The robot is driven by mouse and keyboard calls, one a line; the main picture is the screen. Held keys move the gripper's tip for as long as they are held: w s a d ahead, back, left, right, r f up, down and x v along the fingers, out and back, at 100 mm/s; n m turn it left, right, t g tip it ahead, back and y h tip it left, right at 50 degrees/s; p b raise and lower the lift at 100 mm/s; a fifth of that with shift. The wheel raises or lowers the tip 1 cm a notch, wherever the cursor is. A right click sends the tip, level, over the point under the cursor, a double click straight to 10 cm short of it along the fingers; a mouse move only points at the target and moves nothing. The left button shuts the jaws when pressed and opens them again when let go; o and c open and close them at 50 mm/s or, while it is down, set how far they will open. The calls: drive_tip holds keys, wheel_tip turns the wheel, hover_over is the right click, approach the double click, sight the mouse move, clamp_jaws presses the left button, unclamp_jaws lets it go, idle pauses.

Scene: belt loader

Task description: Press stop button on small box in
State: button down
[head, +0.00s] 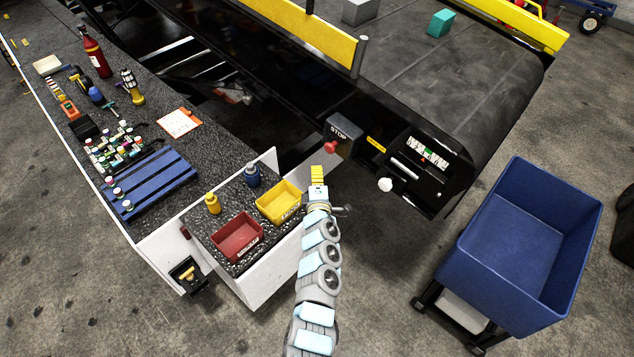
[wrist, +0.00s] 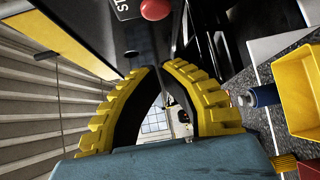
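The small grey box (head: 346,136) marked STOP sits on the near side of the belt loader, with a red stop button (head: 331,147) on its front. In the wrist view the red button (wrist: 155,9) is at the top edge, partly cut off, beside part of the STOP label. My gripper (head: 318,173) is just below and left of the button in the head view, apart from it in the picture; the exact gap is unclear. In the wrist view the yellow fingers of my gripper (wrist: 158,67) meet at their tips, with nothing between them.
The belt loader (head: 470,95) lies behind, with a control panel at its corner. On the left, the workbench holds a yellow bin (head: 279,203), a red bin (head: 237,239), a blue bottle (head: 253,174) and several tools. A blue cart (head: 510,250) stands at right.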

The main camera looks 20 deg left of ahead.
sight(328, 147)
drive_tip(key=w+a+b, duration=0.1)
drive_tip(key=w+b, duration=0.6)
drive_tip(key=w, duration=0.2)
drive_tip(key=shift+b, duration=0.4)
idle(0.5)
drive_tip(key=shift+w+d+f+b, duration=0.1)
drive_tip(key=shift+w+d+b, duration=0.05)
drive_tip(key=shift+w+b, duration=0.25)
drive_tip(key=shift+w+d+f+b, duration=0.1)
drive_tip(key=shift+w+b, duration=0.2)
drive_tip(key=shift+b, duration=0.2)
drive_tip(key=shift+w+d+r, duration=0.1)
drive_tip(key=shift+w+d, duration=0.05)
drive_tip(key=shift+w, duration=0.05)
drive_tip(key=shift+s+r, duration=0.1)
drive_tip(key=shift+s, duration=0.05)
